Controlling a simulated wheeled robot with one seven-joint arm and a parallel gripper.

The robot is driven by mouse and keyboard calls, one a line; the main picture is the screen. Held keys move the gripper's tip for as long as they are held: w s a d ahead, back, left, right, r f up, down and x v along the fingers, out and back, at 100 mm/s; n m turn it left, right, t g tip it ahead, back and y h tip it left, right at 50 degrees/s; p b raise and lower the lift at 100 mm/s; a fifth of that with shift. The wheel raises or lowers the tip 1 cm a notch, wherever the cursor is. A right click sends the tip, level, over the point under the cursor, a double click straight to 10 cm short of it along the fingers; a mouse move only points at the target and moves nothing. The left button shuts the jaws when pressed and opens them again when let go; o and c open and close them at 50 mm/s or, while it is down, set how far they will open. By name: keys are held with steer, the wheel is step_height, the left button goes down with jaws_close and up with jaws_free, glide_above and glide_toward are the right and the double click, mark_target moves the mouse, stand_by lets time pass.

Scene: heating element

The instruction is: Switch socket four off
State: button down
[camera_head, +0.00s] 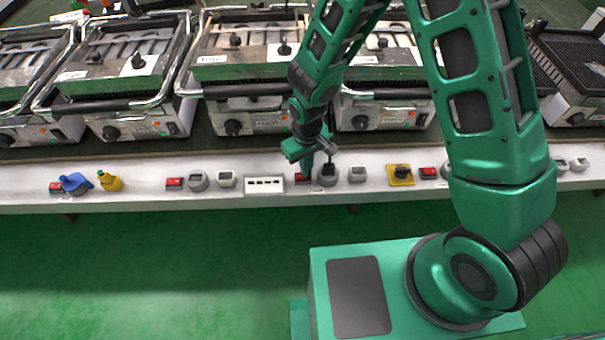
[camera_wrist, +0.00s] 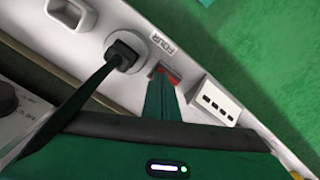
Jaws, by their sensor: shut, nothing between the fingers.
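The label reading FOUR (camera_wrist: 160,45) lies beside a round grey socket (camera_wrist: 124,52) with a black plug and cable in it. Next to that socket is a red rocker switch (camera_wrist: 172,76), partly hidden by my gripper (camera_wrist: 161,88). In the head view the red switch (camera_head: 300,180) sits just left of the plugged socket (camera_head: 327,181). My gripper (camera_head: 308,172) points down, shut and empty, with its tip at the switch. I cannot tell whether it touches the switch or which way the rocker is tilted.
A white panel with several slots (camera_head: 264,185) lies left of the switch. Other red switches (camera_head: 174,183) and sockets, a yellow-based knob (camera_head: 400,174) and a blue plug (camera_head: 74,182) line the white ledge. Several grills (camera_head: 134,60) stand behind. Green floor is clear in front.

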step_height(320, 180, up, 7)
stand_by(0.8)
steer(key=shift+s+f, duration=0.1)
steer(key=shift+f, duration=0.05)
stand_by(0.4)
